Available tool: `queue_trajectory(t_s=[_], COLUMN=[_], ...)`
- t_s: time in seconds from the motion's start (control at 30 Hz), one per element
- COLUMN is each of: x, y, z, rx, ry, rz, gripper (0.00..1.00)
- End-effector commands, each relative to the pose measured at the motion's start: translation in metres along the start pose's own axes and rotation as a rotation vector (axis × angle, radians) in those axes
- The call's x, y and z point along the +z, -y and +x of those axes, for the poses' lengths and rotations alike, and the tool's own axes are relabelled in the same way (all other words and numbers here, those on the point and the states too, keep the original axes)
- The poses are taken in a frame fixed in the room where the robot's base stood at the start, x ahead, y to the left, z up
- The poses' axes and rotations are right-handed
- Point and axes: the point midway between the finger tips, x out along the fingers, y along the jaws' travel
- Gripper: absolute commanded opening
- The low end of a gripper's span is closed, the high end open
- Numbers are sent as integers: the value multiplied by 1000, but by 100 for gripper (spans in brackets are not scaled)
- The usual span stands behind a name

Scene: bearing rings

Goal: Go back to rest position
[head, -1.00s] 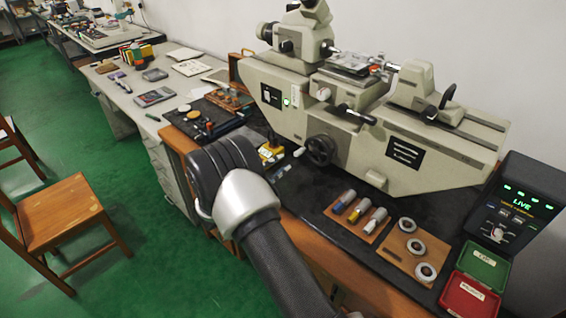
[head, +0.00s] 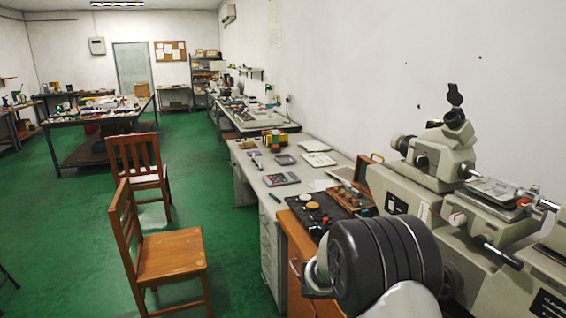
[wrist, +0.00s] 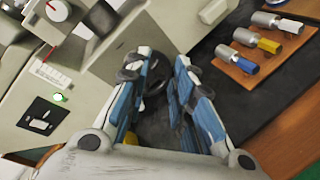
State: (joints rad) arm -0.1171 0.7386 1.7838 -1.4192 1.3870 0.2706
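My gripper (wrist: 163,75) shows in the wrist view with its two blue-padded fingers apart. I see nothing held between them, only the dark bench mat and a dark round knob behind. It hangs over the bench beside the grey-green measuring machine (wrist: 95,65). In the head view my dark arm joint is at the lower right, and my gripper is out of the picture. The measuring machine (head: 430,175) stands to the right of the arm there. The bearing rings are in neither view now.
A wooden block with several metal plugs (wrist: 262,45) lies on the bench mat at the upper right. In the head view, a long desk (head: 290,165) carries small items. A wooden chair (head: 165,255) stands on the left. Green floor is open between the furniture.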

Motion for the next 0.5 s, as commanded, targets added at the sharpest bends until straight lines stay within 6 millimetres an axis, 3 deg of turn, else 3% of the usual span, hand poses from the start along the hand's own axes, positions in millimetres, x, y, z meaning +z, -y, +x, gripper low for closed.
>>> queue_trajectory(t_s=[0.03,0.2,0.5], x=[22,82,163], y=[-1,14,58], z=[-4,-22,-72], rx=[-59,-263,-596], ry=[-8,-48,-184], rz=[40,153,376], gripper=[22,22,22])
